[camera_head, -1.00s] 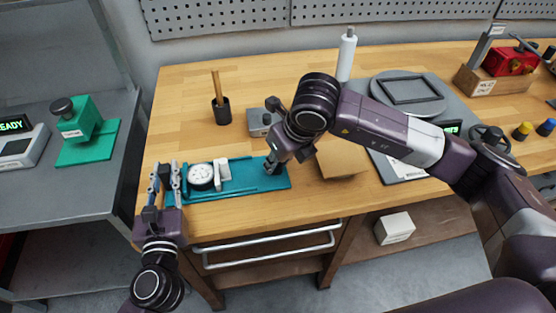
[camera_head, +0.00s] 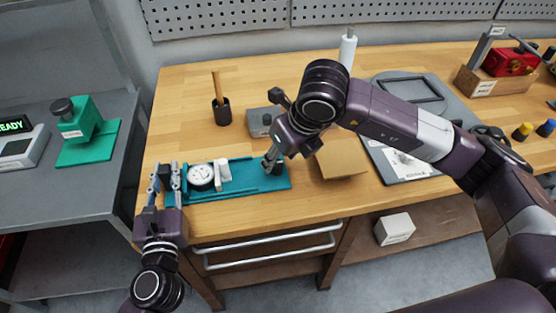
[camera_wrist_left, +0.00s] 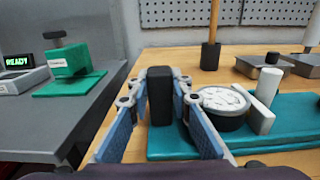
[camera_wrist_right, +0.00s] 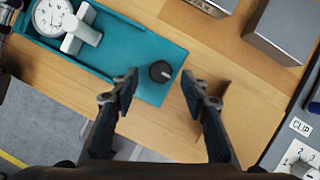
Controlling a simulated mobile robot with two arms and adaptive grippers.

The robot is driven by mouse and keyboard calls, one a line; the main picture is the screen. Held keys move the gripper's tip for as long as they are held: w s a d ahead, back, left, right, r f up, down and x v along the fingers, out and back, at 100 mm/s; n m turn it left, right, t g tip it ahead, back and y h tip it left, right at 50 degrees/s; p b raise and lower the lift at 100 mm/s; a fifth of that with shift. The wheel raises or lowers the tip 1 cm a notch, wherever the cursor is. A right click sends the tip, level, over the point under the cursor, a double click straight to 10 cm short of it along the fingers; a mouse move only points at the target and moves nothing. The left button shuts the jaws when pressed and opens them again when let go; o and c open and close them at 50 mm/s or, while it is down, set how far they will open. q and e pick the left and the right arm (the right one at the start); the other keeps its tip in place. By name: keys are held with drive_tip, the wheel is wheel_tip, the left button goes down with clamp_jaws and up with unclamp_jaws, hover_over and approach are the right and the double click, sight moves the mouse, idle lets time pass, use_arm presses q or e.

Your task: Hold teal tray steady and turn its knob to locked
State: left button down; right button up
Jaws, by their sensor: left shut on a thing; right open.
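The teal tray (camera_head: 238,184) lies flat on the wooden bench near its front edge. It carries a round white dial (camera_head: 201,176) and a white T-shaped part (camera_head: 221,172). A black upright grip (camera_wrist_left: 160,95) stands at its left end. My left gripper (camera_head: 166,176) is shut on that grip, fingers on both sides. The dark round knob (camera_wrist_right: 160,71) sits at the tray's right end. My right gripper (camera_wrist_right: 160,80) is open above the knob, which appears between its fingertips with a gap on each side. I cannot read the knob's setting.
A small grey box (camera_head: 261,122) and a black cup (camera_head: 221,112) with a wooden handle stand behind the tray. A brown block (camera_head: 340,160) lies right of the knob. A grey panel (camera_head: 405,168) lies further right. A green device (camera_head: 82,120) stands on the left table.

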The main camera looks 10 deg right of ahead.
use_arm(q)
drive_tip(key=shift+f, duration=0.2)
use_arm(e)
drive_tip(key=v, duration=0.9)
use_arm(q)
drive_tip(key=c, duration=1.7)
unclamp_jaws()
drive_tip(key=shift+r, duration=0.1)
